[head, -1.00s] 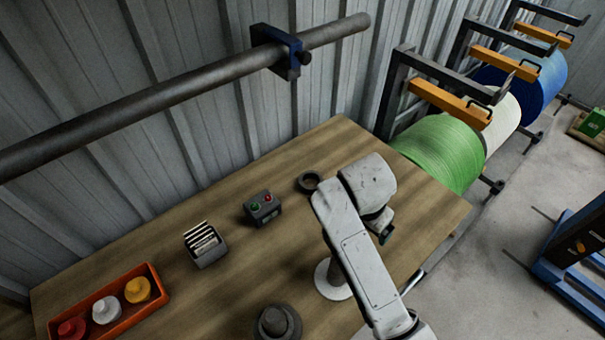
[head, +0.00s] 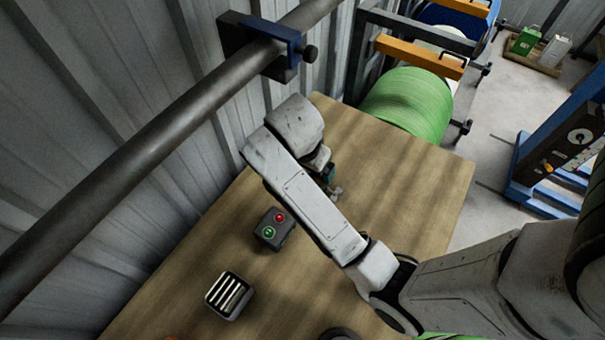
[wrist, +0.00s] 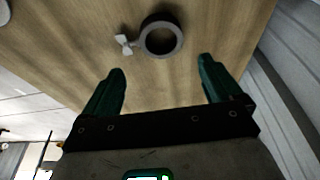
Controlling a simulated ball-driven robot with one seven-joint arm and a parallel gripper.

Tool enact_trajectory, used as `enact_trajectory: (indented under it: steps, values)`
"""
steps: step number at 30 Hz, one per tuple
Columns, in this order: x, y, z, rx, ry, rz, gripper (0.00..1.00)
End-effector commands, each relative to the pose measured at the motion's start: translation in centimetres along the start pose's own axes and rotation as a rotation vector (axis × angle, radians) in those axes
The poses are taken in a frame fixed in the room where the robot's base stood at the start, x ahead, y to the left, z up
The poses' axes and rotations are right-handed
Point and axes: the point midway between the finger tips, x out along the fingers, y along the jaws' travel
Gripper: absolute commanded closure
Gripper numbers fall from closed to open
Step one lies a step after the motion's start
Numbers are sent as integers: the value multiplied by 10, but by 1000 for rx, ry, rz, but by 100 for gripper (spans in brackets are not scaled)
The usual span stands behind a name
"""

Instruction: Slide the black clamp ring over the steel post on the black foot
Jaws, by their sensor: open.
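The black clamp ring (wrist: 164,55) lies on the wooden table in the wrist view, with a pale wing screw (wrist: 126,44) on its left side. My gripper (wrist: 161,68) is open and empty. The ring shows beyond the fingertips, roughly centred between them and apart from both. In the head view my gripper (head: 334,188) is low over the table's far part, and my arm seems to hide the ring. A dark round thing (head: 340,333), cut off by the bottom edge, may be the black foot. I cannot make out the steel post.
A button box (head: 274,228) and a slotted holder (head: 229,296) stand on the wooden table (head: 420,190) left of my arm. A thick pipe (head: 150,145) with a blue clamp runs along the wall. A green roll (head: 408,102) stands beyond the table. The table's right part is clear.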

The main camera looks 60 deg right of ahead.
Motion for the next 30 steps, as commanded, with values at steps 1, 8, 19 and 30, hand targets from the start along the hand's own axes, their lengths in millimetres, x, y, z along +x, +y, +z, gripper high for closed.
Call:
enact_trajectory:
  steps: [1, 8, 19, 30]
  values:
    - [5, 1, 0, 1, 0, 2, 8]
    - [37, 1, 0, 0, 0, 5, 8]
    - [70, 1, 0, 0, -1, 5, 8]
    - [108, 0, 1, 2, -1, 1, 8]
